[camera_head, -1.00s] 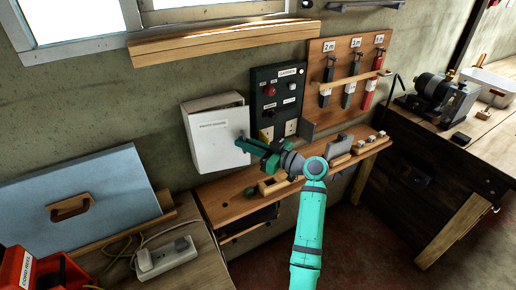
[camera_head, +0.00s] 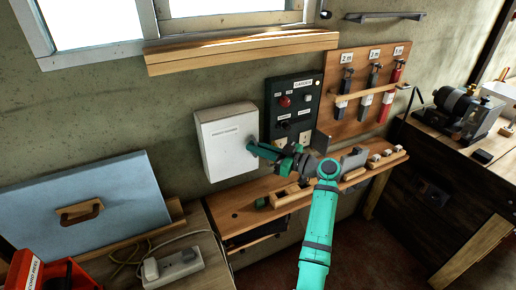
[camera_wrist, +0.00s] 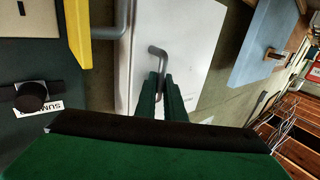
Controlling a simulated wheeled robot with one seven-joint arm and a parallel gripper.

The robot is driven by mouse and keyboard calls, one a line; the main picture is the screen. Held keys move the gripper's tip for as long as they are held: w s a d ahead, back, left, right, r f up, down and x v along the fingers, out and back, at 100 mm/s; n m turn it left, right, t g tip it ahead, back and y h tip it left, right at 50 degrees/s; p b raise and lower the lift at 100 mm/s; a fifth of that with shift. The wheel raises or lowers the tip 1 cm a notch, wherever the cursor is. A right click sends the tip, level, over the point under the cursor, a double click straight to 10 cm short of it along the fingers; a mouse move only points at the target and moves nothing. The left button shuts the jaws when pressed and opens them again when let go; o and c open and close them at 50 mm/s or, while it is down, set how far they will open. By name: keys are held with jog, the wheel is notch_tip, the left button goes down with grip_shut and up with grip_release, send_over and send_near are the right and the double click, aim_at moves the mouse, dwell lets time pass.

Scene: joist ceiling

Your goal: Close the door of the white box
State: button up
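The white box (camera_head: 222,153) hangs on the wall left of the dark control panel. Its door lies flat against the box front or nearly so; I cannot tell whether a thin gap is left. My gripper (camera_head: 250,147) is at the right part of the door. In the wrist view the white door (camera_wrist: 195,35) carries a bent grey handle (camera_wrist: 157,50). The green fingers of my gripper (camera_wrist: 161,85) stand close together on either side of the handle's lower end and appear shut on it. The handle is mostly hidden in the head view.
The dark control panel (camera_head: 291,105) is close to the box's right side. A wooden shelf (camera_head: 245,215) with small blocks runs below. A blue case (camera_head: 110,190) stands at lower left. A wooden beam (camera_head: 240,50) sits above the box.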

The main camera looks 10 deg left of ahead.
jog(key=shift+f, duration=0.1)
jog(key=v, duration=1.1)
jog(key=shift+w+a, duration=0.1)
